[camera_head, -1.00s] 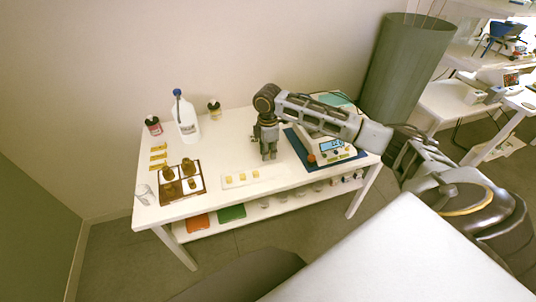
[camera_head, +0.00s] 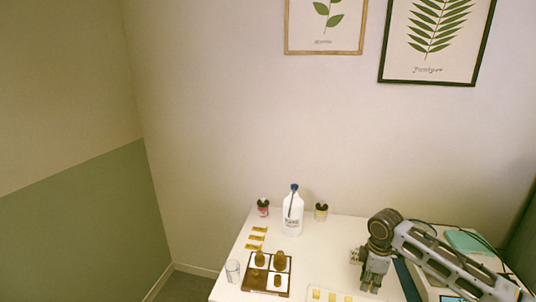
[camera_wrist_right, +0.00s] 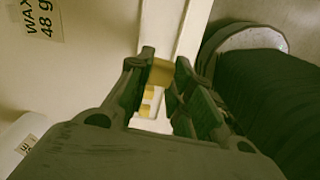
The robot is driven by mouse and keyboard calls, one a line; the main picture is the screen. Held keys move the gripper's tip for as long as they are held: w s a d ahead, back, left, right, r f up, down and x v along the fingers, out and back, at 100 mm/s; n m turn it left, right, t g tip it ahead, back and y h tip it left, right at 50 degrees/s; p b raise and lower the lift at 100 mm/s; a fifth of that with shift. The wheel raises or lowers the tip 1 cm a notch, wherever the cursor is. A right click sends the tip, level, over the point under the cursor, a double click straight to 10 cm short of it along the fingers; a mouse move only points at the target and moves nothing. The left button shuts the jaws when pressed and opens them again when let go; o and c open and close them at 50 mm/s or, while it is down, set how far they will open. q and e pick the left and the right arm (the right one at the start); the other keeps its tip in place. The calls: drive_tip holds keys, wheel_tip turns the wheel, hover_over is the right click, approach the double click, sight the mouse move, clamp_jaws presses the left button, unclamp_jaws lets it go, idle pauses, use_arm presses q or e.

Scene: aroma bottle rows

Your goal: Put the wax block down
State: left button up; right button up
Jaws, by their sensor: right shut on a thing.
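My right gripper (camera_head: 371,286) is over the white table (camera_head: 330,250), at the lower right of the head view. In the right wrist view its two fingers (camera_wrist_right: 163,80) are shut on a yellow wax block (camera_wrist_right: 162,72). The head view does not show this block clearly. More yellow wax blocks (camera_head: 332,297) stand in a row on a pale strip at the lower edge of the head view, left of the gripper. Some also show beyond the held block in the wrist view (camera_wrist_right: 147,98). My left gripper is not in view.
A brown tray (camera_head: 244,283) with amber bottles (camera_head: 279,260) stands at the table's left, beside a clear glass (camera_head: 233,270). A white jug (camera_head: 293,212) and two small jars stand at the back. A "WAX 48 g" label (camera_wrist_right: 42,18) shows in the wrist view.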

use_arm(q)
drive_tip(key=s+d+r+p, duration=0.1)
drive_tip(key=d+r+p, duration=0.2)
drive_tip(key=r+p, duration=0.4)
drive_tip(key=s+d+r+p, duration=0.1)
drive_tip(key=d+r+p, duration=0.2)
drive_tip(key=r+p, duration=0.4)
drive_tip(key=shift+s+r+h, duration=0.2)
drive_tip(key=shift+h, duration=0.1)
use_arm(e)
drive_tip(key=s+a+r+m, duration=0.5)
drive_tip(key=a+r+m, duration=0.6)
drive_tip(key=m, duration=0.2)
drive_tip(key=shift+r+m, duration=0.25)
drive_tip(key=shift+m, duration=0.15)
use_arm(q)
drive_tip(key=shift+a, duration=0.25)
use_arm(e)
drive_tip(key=shift+a, duration=0.1)
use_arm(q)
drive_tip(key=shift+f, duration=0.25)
use_arm(e)
drive_tip(key=shift+f, duration=0.2)
